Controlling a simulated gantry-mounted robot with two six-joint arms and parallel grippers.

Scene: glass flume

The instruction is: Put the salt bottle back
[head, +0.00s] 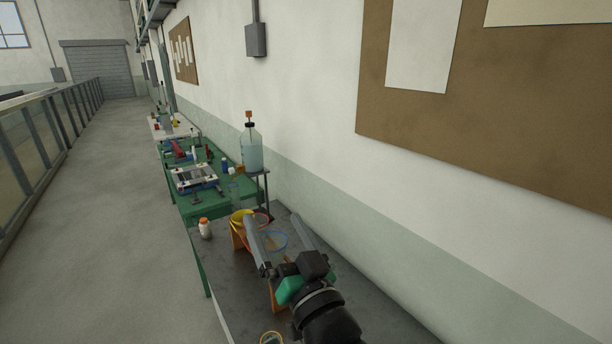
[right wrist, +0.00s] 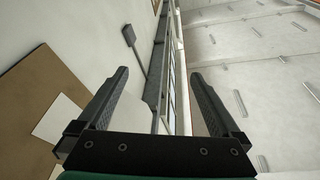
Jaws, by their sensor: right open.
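A small white bottle with an orange cap (head: 205,230), which I take to be the salt bottle, stands upright on the dark tabletop near its left edge in the head view. My right gripper (head: 270,216) is open, with its fingers pointing away along the bench, to the right of the bottle and apart from it. In the right wrist view the open fingers (right wrist: 160,73) have nothing between them. My left gripper is not in view.
An orange stand (head: 237,235) with a yellow ring, and a blue ring (head: 275,241), are partly hidden by my right gripper. A large bottle of pale liquid (head: 251,150) stands on a raised stand behind. A green bench (head: 186,210) with equipment lies beyond. The wall borders the right side.

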